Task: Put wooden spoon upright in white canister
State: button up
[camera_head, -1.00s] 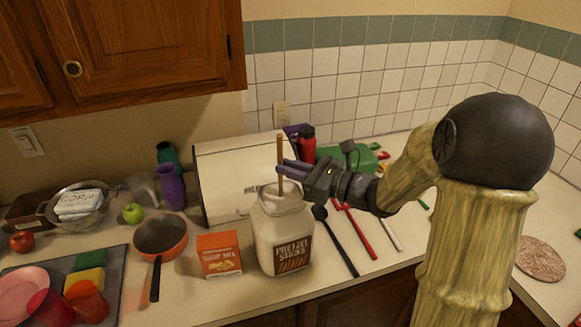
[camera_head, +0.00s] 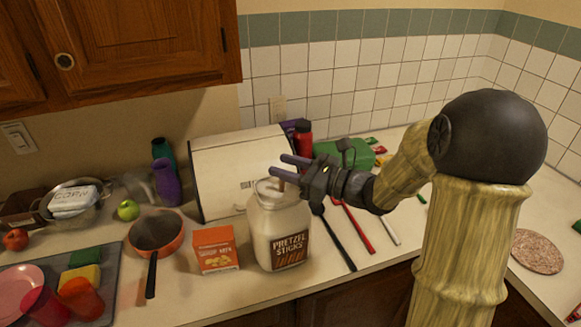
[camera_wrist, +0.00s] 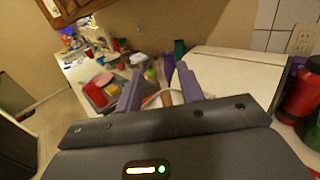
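The white canister (camera_head: 262,222), a jar labelled "PRETZEL STICKS", stands upright on the counter with its mouth open at the top. A short brown end of the wooden spoon (camera_head: 281,185) shows at the canister's mouth; the rest is hidden inside the jar. My gripper (camera_head: 278,165) is over the mouth with its two purple fingers spread. In the wrist view my gripper (camera_wrist: 160,80) shows a clear gap between the fingers. The spoon's brown end (camera_wrist: 166,98) appears low in that gap, apparently not clamped, with part of the pale canister rim around it.
An orange box (camera_head: 216,252) stands just left of the canister, and an orange pan (camera_head: 172,233) is farther left. A cream bread box (camera_head: 225,170) is behind. Black and red utensils (camera_head: 358,230) lie to the right. A red bottle (camera_head: 304,140) stands behind my gripper.

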jog(key=shift+d, duration=0.1)
jog(key=b+v, duration=0.3)
jog(key=v, duration=1.4)
dwell(0.6)
jog(key=s+a+f+n+g+h+p, duration=0.1)
jog(key=s+a+f+n+g+h, duration=0.3)
jog(key=f, duration=0.3)
jog(key=s+a+f+n+g+h, duration=0.2)
jog(key=s+f+n+g+h, duration=0.25)
jog(key=s+f+n, duration=0.2)
jog(key=d+f+n+h, duration=0.1)
jog(key=n+h, duration=0.1)
jog(key=n, duration=0.2)
jog(key=w+d+n+t+h, duration=0.1)
jog(key=n+h, duration=0.2)
jog(key=n, duration=0.2)
jog(key=d+f+n+t+h, duration=0.1)
jog(key=d+n+h, duration=0.1)
jog(key=n, duration=0.2)
jog(key=shift+w+f+p, duration=0.2)
jog(key=shift+f+p, duration=0.15)
jog(key=shift+p, duration=0.05)
